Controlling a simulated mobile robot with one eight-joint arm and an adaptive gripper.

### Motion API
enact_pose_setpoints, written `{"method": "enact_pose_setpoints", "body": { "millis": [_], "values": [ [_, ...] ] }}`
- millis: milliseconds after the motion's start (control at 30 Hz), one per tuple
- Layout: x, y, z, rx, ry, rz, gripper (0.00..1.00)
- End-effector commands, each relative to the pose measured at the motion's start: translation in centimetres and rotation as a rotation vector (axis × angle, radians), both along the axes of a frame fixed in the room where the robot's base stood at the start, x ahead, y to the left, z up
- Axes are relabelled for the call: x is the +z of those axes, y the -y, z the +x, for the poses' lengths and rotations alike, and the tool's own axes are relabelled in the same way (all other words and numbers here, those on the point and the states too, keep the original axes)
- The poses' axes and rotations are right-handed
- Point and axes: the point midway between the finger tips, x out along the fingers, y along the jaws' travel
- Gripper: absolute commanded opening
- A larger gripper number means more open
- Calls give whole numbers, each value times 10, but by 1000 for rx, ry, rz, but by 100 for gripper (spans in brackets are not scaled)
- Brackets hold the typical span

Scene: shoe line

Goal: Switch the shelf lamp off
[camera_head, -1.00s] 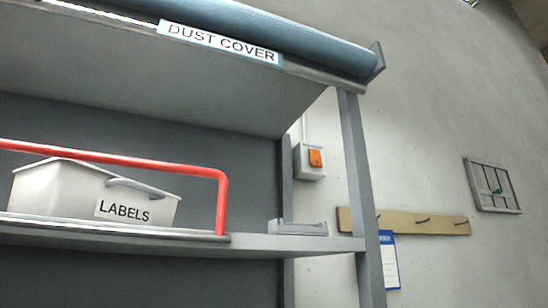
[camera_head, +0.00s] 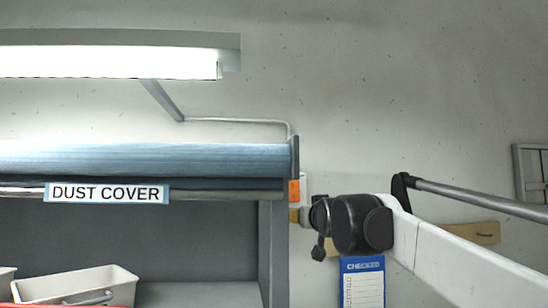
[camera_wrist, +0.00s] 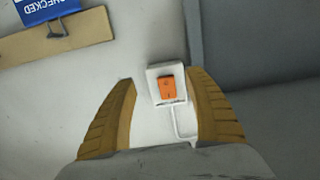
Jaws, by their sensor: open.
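The shelf lamp (camera_head: 110,62) is a long white tube above the shelf at the upper left of the head view, and it is lit. A cable runs from its bracket towards the switch. The switch is a white wall box (camera_wrist: 154,72) with an orange rocker (camera_wrist: 167,88); the orange rocker also shows in the head view (camera_head: 294,191), beside the shelf post. My gripper (camera_wrist: 160,77) is open and empty, its tan fingers either side of the switch in the wrist view. Whether they touch it, I cannot tell. In the head view my wrist partly hides the area right of the switch.
The rolled dust cover (camera_head: 150,159) and shelf post (camera_head: 273,255) stand close left of the switch. A wooden hook board (camera_head: 485,233) and blue checklist (camera_head: 362,284) are on the wall to the right. A white bin (camera_head: 85,284) sits on the shelf.

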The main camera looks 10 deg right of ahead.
Motion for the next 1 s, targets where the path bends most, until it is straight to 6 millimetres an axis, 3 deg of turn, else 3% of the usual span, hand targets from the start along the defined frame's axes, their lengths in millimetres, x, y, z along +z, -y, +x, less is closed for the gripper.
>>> {"method": "enact_pose_setpoints", "body": {
  "millis": [33,100,200,367,800,1000],
  "values": [
    [34,0,11,0,26,0,61],
    [56,0,20,0,57,0,61],
    [72,0,29,0,83,0,61],
    [78,0,45,0,95,0,61],
    [77,0,124,0,93,0,61],
    [75,0,138,0,93,0,61]
  ]
}}
